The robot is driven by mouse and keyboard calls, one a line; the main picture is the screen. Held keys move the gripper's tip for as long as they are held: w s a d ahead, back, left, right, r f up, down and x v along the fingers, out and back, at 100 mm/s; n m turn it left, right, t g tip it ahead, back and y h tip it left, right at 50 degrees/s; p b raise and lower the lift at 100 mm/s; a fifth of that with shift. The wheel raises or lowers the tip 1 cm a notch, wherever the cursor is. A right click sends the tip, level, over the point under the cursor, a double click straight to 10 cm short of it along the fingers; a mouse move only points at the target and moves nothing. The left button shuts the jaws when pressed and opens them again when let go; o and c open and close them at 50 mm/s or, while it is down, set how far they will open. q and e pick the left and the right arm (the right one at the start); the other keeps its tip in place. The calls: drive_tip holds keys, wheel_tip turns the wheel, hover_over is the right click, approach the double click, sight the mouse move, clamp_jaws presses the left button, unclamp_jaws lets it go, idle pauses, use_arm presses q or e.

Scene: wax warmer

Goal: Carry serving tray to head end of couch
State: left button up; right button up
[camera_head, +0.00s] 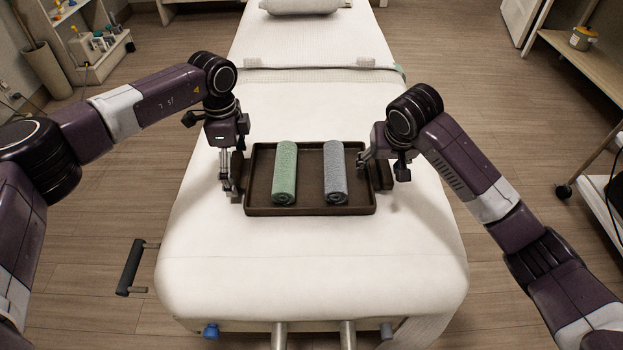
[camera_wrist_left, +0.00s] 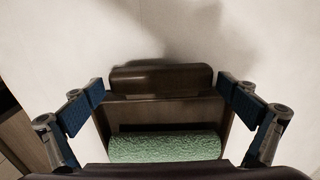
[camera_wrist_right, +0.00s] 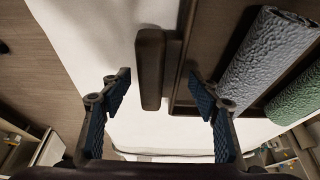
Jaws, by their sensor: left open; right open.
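The dark brown serving tray (camera_head: 310,210) lies flat on the foot part of the white couch (camera_head: 310,260). It holds a rolled green towel (camera_head: 285,172) and a rolled grey towel (camera_head: 334,172). My left gripper (camera_head: 228,186) is at the tray's left side, open. In the left wrist view the tray's left handle (camera_wrist_left: 160,77) lies between its open fingers, not clamped. My right gripper (camera_head: 366,160) is at the tray's right side, open. In the right wrist view the right handle (camera_wrist_right: 149,68) shows between its open fingers. A pillow (camera_head: 306,5) marks the couch's far end.
The couch surface beyond the tray is clear up to a folded band (camera_head: 310,63) across it. Shelving with bottles (camera_head: 100,42) stands at the back left. A wooden shelf unit (camera_head: 580,55) stands at the right.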

drive_tip(key=shift+d, duration=0.15)
drive_tip(key=shift+s+r, duration=0.15)
drive_tip(key=shift+r, duration=0.35)
use_arm(q)
wheel_tip(320, 180, up, 12)
use_arm(e)
drive_tip(key=v, duration=1.1)
